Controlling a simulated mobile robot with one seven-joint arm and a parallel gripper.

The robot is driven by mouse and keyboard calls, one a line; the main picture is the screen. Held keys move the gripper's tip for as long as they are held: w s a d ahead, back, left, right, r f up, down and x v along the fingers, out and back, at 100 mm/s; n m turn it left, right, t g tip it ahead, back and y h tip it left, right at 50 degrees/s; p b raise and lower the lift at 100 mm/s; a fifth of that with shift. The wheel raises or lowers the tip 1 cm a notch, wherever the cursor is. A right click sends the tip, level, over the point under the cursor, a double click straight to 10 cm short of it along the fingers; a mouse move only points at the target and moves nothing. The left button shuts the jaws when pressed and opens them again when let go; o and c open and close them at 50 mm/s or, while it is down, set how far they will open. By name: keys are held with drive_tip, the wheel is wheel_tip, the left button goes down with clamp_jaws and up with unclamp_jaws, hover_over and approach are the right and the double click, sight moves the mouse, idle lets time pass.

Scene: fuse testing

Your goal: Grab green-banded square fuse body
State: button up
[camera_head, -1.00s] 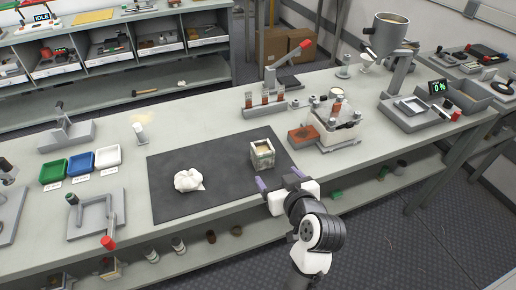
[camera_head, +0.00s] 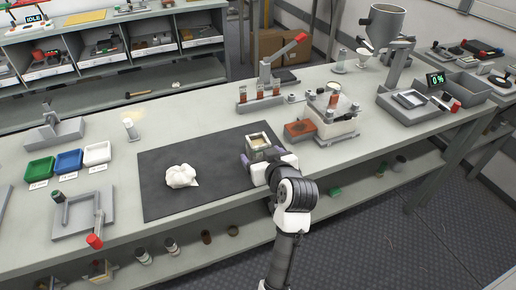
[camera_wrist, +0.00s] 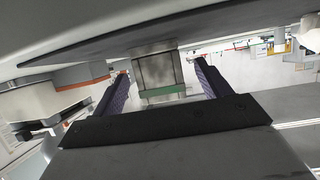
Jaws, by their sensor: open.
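The square fuse body (camera_head: 257,142) is a small grey box with an open top, standing on the dark mat (camera_head: 160,206). In the wrist view the fuse body (camera_wrist: 159,72) shows its grey face and a green band along one edge. It lies between the two purple-padded fingers of my gripper (camera_wrist: 160,88), with a visible gap on each side. In the head view my gripper (camera_head: 262,160) is at the near side of the fuse body, and its fingers are partly hidden by the wrist.
A crumpled white cloth (camera_head: 181,176) lies on the mat to the left. A rack of tubes (camera_head: 260,102) and a red-handled press (camera_head: 265,72) are behind.

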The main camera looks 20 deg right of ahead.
sight(258, 150)
drive_tip(key=p+x, duration=0.1)
drive_tip(key=x, duration=0.3)
drive_tip(key=shift+w+r, duration=0.1)
drive_tip(key=c, duration=1.3)
